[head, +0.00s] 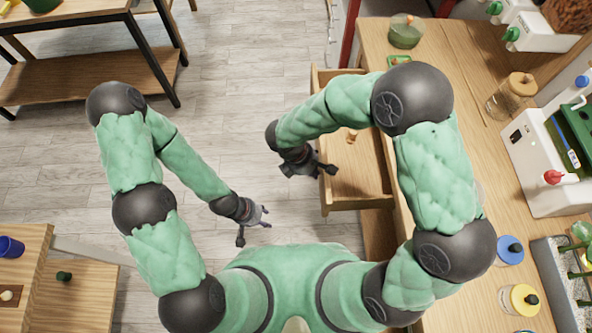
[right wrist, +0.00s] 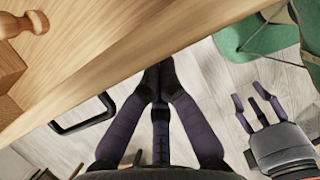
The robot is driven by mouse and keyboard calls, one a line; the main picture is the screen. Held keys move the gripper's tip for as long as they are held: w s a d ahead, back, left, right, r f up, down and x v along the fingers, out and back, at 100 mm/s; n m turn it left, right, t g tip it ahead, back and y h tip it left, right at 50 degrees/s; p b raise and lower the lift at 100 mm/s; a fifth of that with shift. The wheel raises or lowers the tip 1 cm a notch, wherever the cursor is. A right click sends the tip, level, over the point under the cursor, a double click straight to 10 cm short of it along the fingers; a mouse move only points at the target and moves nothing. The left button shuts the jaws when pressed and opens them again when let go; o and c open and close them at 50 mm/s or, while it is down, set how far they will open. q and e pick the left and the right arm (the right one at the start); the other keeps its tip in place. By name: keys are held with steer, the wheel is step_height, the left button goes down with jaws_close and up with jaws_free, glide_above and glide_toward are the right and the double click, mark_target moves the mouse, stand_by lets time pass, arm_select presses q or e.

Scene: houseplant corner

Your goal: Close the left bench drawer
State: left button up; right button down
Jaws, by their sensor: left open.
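The bench drawer (head: 357,205) is pulled out from the bench (head: 463,110) on the right in the head view. A small wooden knob-shaped piece (head: 352,135) shows within its outline; a similar piece (right wrist: 38,22) shows in the right wrist view. My right gripper (head: 322,170) is at the outer side of the drawer's front board. In the right wrist view its fingers (right wrist: 158,75) come together below the board's edge (right wrist: 130,75); contact is unclear. My left gripper (head: 257,226) is open and empty over the floor, left of the drawer; it also shows in the right wrist view (right wrist: 258,110).
The bench top carries a green jar (head: 405,32), a glass jar (head: 510,97), a white machine (head: 545,165) and blue and yellow containers at its near end. A shelf table (head: 80,82) stands at the back left. Wooden furniture (head: 85,300) is at lower left. Floor between is clear.

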glide_above(360, 178)
steer(key=shift+s+d, duration=0.1)
steer(key=shift+d, duration=0.05)
stand_by(0.6)
